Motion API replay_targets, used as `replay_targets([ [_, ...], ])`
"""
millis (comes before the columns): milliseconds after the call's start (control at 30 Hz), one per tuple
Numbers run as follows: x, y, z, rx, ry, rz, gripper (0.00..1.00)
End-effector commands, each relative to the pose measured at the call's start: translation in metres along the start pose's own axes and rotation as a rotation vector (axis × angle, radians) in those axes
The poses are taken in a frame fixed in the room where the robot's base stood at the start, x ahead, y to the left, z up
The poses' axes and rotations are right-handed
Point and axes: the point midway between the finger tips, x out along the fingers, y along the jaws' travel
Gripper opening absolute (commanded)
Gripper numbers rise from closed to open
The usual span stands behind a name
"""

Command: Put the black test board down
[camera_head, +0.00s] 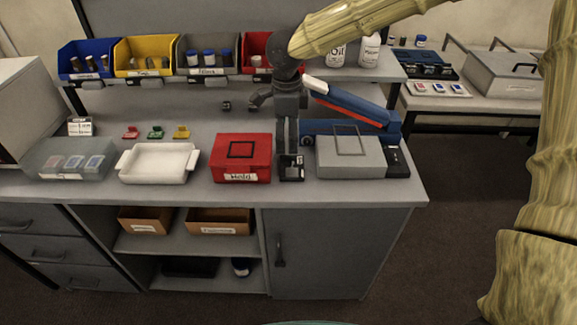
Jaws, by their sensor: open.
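A small black board (291,174) with a pale label lies on the bench between the red box and the grey lidded box. It appears to be the black test board. My gripper (288,146) is dark grey and points down from my arm, just above and behind the board. Its jaws are open. The gripper covers the board's far part, and I cannot tell whether the fingertips touch it.
A red box labelled Hold (240,175) stands close left and a grey lidded box (351,163) close right. A blue device (350,115) with a raised arm is behind. A white tray (158,180) is farther left.

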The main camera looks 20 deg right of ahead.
Motion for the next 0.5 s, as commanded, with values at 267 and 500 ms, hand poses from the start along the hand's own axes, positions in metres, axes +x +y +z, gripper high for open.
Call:
replay_targets([
  [267,0.034,0.001,-0.004,0.006,0.000,0.004,1.00],
  [500,0.053,0.000,-0.004,0.006,-0.001,0.002,1.00],
])
